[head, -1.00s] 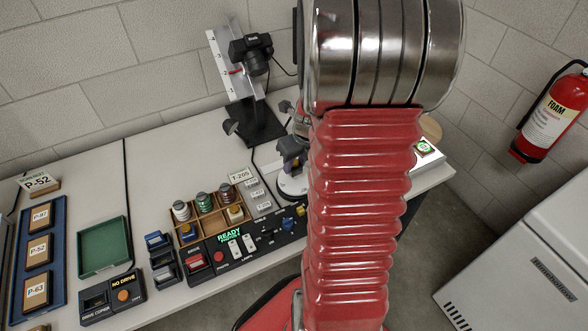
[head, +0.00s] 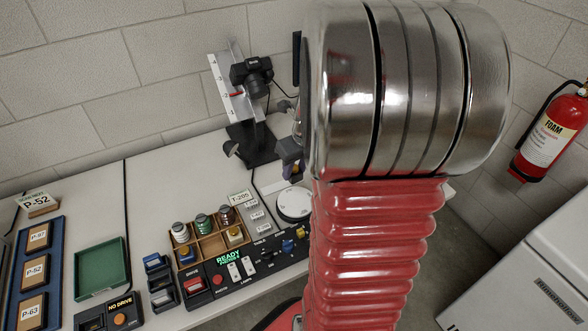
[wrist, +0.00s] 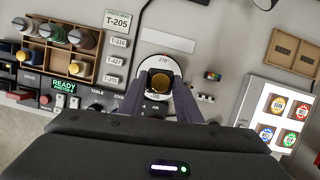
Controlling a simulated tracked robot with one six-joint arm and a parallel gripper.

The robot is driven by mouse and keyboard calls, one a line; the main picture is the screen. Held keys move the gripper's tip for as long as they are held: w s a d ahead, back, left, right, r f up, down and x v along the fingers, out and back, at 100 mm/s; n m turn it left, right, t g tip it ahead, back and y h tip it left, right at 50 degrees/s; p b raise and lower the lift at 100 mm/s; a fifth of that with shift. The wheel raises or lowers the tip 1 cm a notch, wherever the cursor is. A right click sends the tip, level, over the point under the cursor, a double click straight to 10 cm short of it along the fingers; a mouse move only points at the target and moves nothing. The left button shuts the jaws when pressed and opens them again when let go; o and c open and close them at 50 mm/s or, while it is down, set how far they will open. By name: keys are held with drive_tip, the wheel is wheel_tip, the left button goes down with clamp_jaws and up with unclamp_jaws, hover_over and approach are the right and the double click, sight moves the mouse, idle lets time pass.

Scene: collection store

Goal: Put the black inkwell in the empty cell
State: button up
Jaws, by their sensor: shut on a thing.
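My gripper (wrist: 162,100) is shut on the black inkwell (wrist: 160,82), seen from above as a brownish-yellow top with a dark rim. In the wrist view it is over the near part of the white turntable (wrist: 178,63). In the head view my gripper (head: 292,160) is partly hidden behind my arm, and the inkwell cannot be made out. The wooden rack (head: 208,249) stands left of the turntable. Its back row holds white, green and brown inkwells. Its front row has a blue inkwell (head: 187,254) left, a yellow one (head: 235,235) right, and an empty middle cell (head: 212,246).
A control panel (head: 262,254) with knobs lies in front of the turntable. A camera stand (head: 250,140) rises behind it. T-205 and smaller label cards (wrist: 117,45) lie between rack and turntable. A green tray (head: 100,270) sits left. A lit panel with coloured discs (wrist: 268,110) is right.

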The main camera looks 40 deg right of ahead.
drive_tip(key=shift+w+a+n+y, duration=0.3)
drive_tip(key=shift+w+a+n, duration=0.2)
drive_tip(key=shift+w+n, duration=0.3)
drive_tip(key=w+a+m+g, duration=0.2)
drive_tip(key=w+a+m, duration=0.3)
drive_tip(key=a+m, duration=0.4)
drive_tip(key=w+a+f+m+g, duration=0.1)
drive_tip(key=w+a+m, duration=0.4)
drive_tip(key=m, duration=0.9)
drive_tip(key=w+a+f+m+g, duration=0.1)
drive_tip(key=w+a+m+g, duration=0.2)
drive_tip(key=a+m, duration=0.9)
drive_tip(key=w, duration=0.2)
drive_tip(key=shift+w+a+f+m+g, duration=0.25)
drive_tip(key=shift+w+a+m+g, duration=0.05)
drive_tip(key=shift+w+a+g, duration=0.1)
